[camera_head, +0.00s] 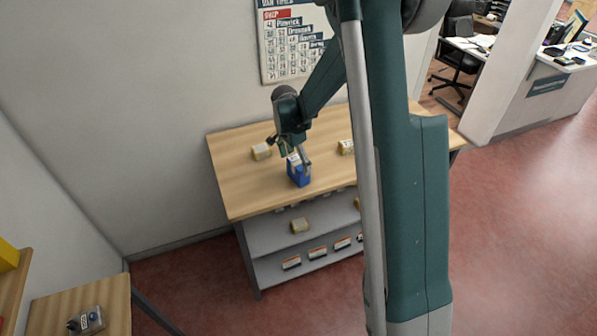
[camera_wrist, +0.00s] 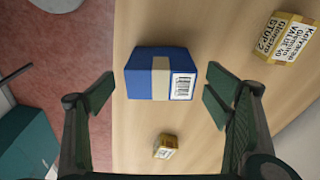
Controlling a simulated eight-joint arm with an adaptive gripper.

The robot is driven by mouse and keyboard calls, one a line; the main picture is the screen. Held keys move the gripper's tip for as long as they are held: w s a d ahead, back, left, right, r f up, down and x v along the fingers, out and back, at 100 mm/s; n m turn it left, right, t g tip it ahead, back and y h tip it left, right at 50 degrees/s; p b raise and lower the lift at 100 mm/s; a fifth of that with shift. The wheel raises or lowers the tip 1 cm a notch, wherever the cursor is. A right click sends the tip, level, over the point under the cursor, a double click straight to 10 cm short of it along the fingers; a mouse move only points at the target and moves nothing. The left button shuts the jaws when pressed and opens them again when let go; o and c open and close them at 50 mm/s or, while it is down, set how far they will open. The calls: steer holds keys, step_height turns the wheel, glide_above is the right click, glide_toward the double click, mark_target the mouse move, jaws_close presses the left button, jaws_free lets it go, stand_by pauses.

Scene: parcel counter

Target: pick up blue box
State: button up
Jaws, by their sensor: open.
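The blue box (camera_head: 299,175) stands on the wooden counter (camera_head: 235,190) near its front edge. It has a tan band and a white barcode label, both clear in the wrist view, where the box (camera_wrist: 138,80) lies ahead of my fingers. My gripper (camera_head: 296,158) is just above and at the box in the head view, covering part of its top. In the wrist view my gripper (camera_wrist: 160,92) is open, with one finger to each side of the box. A gap shows between each finger and the box, and nothing is held.
A yellow-and-white parcel (camera_head: 262,151) lies left of my gripper, and another (camera_head: 346,147) lies to the right. The wrist view shows a labelled yellow parcel (camera_wrist: 284,38) and a small one (camera_wrist: 166,147). Shelves (camera_head: 275,232) below the counter hold several small boxes.

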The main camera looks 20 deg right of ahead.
steer(key=shift+w+d+f, duration=0.1)
steer(key=shift+d+f, duration=0.15)
steer(key=shift+f, duration=1.05)
steer(key=shift+w+d+f, duration=0.1)
steer(key=shift+d+f, duration=0.1)
steer(key=shift+f, duration=1.05)
steer(key=c, duration=1.1)
